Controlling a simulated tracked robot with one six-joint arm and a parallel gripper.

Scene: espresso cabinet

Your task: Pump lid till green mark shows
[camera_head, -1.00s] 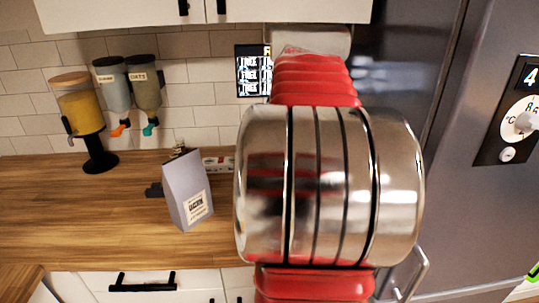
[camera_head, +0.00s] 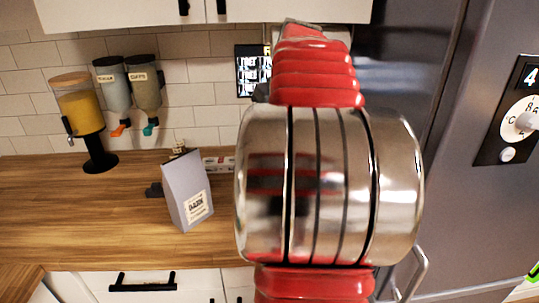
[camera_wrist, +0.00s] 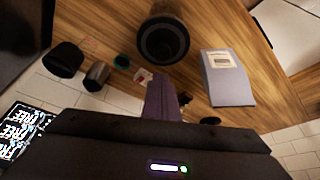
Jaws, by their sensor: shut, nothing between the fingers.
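In the wrist view, a dark round canister-like thing (camera_wrist: 163,42) stands on the wooden counter, its round top facing the camera. It may be the one with the pump lid. I cannot make out a green mark on it. My gripper (camera_wrist: 164,78) is shut and empty, its purple-grey fingers pointing towards this round top from below it in the picture. A gap seems to show between them, but I cannot tell the distance. In the head view, my arm hides both the gripper and the round thing.
A grey bag (camera_head: 187,192) stands on the counter (camera_head: 75,215); it also shows in the wrist view (camera_wrist: 228,80). A yellow-filled dispenser (camera_head: 80,110) and two wall dispensers (camera_head: 130,88) are left. In the wrist view, a black object (camera_wrist: 65,60) and grey cylinder (camera_wrist: 97,76) stand nearby.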

